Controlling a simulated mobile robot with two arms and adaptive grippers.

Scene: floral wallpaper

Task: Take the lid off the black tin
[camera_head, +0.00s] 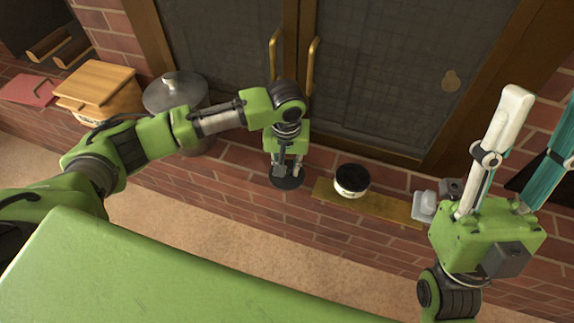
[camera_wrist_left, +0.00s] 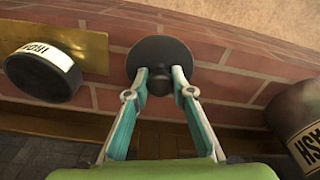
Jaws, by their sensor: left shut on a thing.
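The black tin (camera_head: 350,190) stands upright on a brass-coloured strip, with a pale label on its side. It also shows at the left of the left wrist view (camera_wrist_left: 38,85), with part of its lettering readable. Its top looks dark, and I see no knob on it. My left gripper (camera_head: 287,170) points down to the left of the tin and is shut on a round black lid (camera_head: 286,183). In the left wrist view the lid (camera_wrist_left: 160,52) sits at the fingertips, apart from the tin. My right gripper (camera_head: 543,105) is open and empty at the right, its fingers spread.
The brass-coloured strip (camera_head: 388,208) lies along the brick hearth. A small pale object (camera_head: 424,205) is at its right end. A grey lidded can (camera_head: 172,92) and a wooden box (camera_head: 100,82) stand at the left. Dark doors with brass handles (camera_head: 312,62) rise behind.

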